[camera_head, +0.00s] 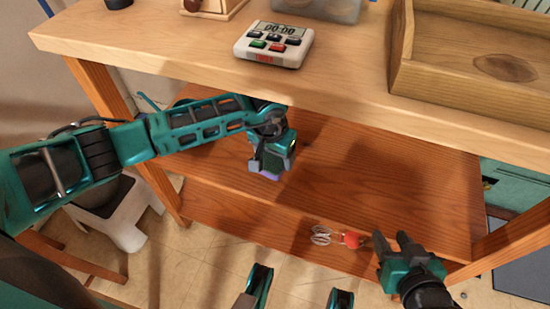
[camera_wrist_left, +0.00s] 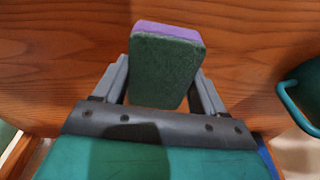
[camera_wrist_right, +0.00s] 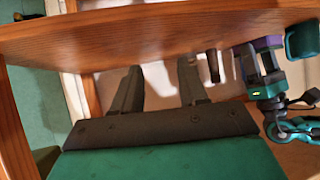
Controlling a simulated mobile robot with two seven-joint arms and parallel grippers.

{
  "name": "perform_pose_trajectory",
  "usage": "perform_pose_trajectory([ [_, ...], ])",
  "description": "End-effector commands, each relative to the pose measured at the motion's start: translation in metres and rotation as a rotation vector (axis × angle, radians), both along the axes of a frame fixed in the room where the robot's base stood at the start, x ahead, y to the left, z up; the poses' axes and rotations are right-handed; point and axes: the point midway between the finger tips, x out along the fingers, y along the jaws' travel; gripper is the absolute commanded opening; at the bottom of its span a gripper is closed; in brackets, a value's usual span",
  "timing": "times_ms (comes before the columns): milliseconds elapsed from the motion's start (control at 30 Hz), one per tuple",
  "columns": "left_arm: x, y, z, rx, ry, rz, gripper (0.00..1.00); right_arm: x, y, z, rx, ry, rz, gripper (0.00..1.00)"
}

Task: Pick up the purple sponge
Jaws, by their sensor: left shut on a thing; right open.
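The purple sponge has a green scouring side and shows large in the left wrist view (camera_wrist_left: 167,70), with its purple edge at the top. My left gripper (camera_wrist_left: 165,88) is shut on the sponge, one finger on each side. In the head view my left gripper (camera_head: 270,160) is over the wooden shelf under the tabletop, and a bit of the sponge (camera_head: 269,175) shows purple below it. Whether the sponge touches the shelf is hard to tell. My right gripper (camera_head: 392,246) is open and empty near the shelf's front edge at the lower right.
The lower shelf (camera_head: 390,185) is mostly bare. A red-handled whisk (camera_head: 350,239) lies near my right gripper. On the tabletop (camera_head: 180,45) stand a white timer (camera_head: 273,45) and a wooden tray (camera_head: 440,80). The tabletop edge overhangs the shelf. A white stool (camera_head: 120,215) stands at left.

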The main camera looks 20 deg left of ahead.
Motion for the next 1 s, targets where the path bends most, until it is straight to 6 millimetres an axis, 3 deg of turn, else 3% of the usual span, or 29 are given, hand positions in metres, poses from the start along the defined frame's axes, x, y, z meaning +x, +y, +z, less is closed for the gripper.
perform_pose_trajectory([
  [500, -0.140, 0.005, -0.003, 0.001, 0.009, -0.004, 0.43, -0.005, -0.008, 0.010, -0.020, 0.001, -0.006, 0.43],
  [700, -0.170, 0.006, -0.004, 0.001, 0.008, -0.003, 0.43, -0.006, -0.009, 0.012, -0.020, 0.001, -0.008, 0.43],
  [1000, -0.179, 0.006, -0.004, 0.000, 0.007, 0.000, 0.43, -0.006, -0.009, 0.012, -0.019, 0.001, -0.008, 0.43],
])
